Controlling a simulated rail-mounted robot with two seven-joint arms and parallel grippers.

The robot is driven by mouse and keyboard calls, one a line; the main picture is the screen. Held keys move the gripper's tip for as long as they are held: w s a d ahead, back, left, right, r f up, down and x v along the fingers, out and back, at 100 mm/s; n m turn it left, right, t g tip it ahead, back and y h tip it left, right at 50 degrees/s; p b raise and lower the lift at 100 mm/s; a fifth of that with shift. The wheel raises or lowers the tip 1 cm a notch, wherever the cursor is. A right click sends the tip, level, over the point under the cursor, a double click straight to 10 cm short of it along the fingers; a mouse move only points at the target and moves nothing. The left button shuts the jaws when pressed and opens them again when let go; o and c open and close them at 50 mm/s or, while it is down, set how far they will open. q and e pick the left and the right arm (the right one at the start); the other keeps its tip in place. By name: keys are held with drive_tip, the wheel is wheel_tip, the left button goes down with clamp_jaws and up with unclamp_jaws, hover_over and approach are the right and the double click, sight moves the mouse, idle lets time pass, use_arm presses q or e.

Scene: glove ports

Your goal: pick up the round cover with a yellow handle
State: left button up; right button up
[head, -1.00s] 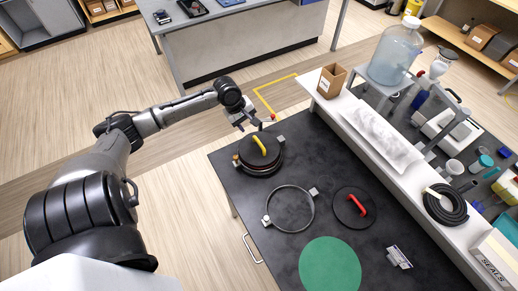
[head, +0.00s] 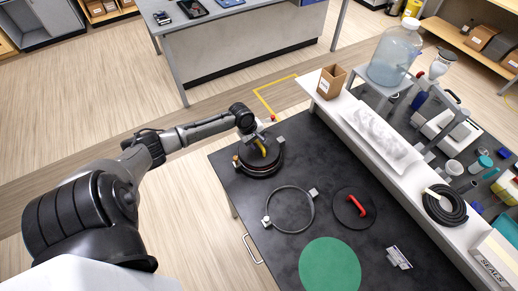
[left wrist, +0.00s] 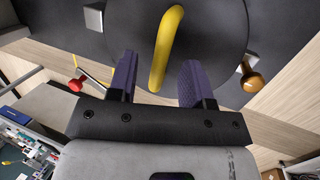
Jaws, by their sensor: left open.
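The round dark cover (head: 248,157) with a yellow handle (head: 261,147) sits on a round port at the far left corner of the black bench. My left gripper (head: 262,138) is over the cover, partly hiding the handle. In the left wrist view the jaws (left wrist: 158,82) are open, one finger on each side of the yellow handle (left wrist: 167,48), with gaps on both sides. The cover (left wrist: 210,25) fills the top of that view. Whether the fingers touch the cover cannot be told. My right gripper is not in view.
An empty metal ring (head: 268,221), a round dark cover with a red handle (head: 346,215) and a green disc (head: 330,268) are on the bench (head: 225,185). A white shelf (head: 405,175) with a cardboard box (head: 331,82) runs along the right.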

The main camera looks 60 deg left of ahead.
use_arm(q)
drive_tip(key=shift+x, duration=1.25)
clamp_jaws()
drive_tip(key=shift+r, duration=0.1)
